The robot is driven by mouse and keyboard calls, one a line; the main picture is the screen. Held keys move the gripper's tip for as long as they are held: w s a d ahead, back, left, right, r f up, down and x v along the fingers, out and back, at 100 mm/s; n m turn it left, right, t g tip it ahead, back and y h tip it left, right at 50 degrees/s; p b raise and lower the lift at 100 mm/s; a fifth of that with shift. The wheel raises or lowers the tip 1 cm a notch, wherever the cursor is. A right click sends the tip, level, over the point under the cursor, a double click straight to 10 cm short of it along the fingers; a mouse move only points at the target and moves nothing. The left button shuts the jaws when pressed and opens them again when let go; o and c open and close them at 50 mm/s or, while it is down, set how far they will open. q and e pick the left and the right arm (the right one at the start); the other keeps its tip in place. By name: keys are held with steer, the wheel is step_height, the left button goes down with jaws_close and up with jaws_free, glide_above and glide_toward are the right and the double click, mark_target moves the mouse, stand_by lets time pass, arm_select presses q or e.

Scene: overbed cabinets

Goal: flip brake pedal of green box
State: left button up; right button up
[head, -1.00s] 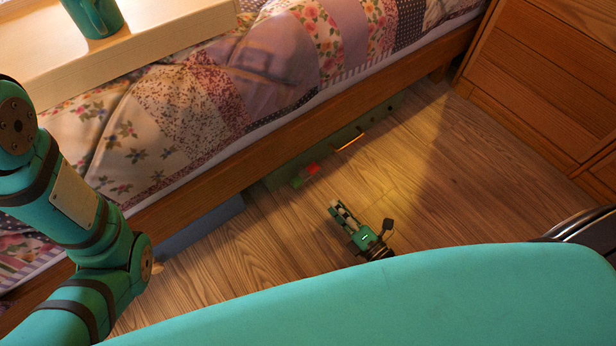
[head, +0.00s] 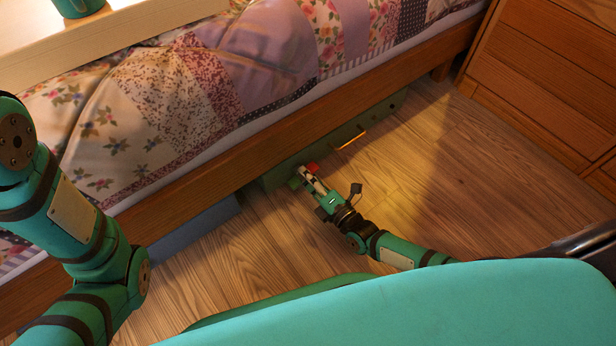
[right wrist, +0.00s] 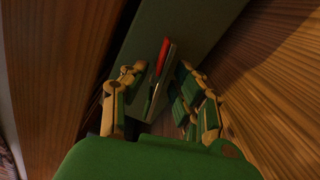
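The green box (head: 372,126) stands low under the bed's edge, its front face toward the floor. A small red pedal piece (head: 313,167) sticks out near the left end of the box, with a small green piece (head: 294,183) beside it. My right gripper (head: 307,178) is at the red piece. In the right wrist view, the red-tipped lever (right wrist: 163,57) stands between the open fingers of my right gripper (right wrist: 160,80), beyond their tips or level with them; I cannot tell if they touch. My left arm shows at the left, but its gripper is out of view.
The wooden bed rail (head: 300,130) runs close above the box. A blue-grey box (head: 195,232) lies under the bed to the left. A wooden cabinet (head: 545,75) stands at the right.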

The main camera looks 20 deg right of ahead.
jaws_close()
steer(key=shift+s+m+p, duration=0.1)
steer(key=shift+m+p, duration=0.45)
steer(key=shift+m, duration=0.45)
steer(key=shift+f+m+p, duration=0.25)
steer(key=shift+m+p, duration=0.25)
steer(key=shift+m, duration=1.3)
steer(key=shift+f, duration=0.1)
jaws_free()
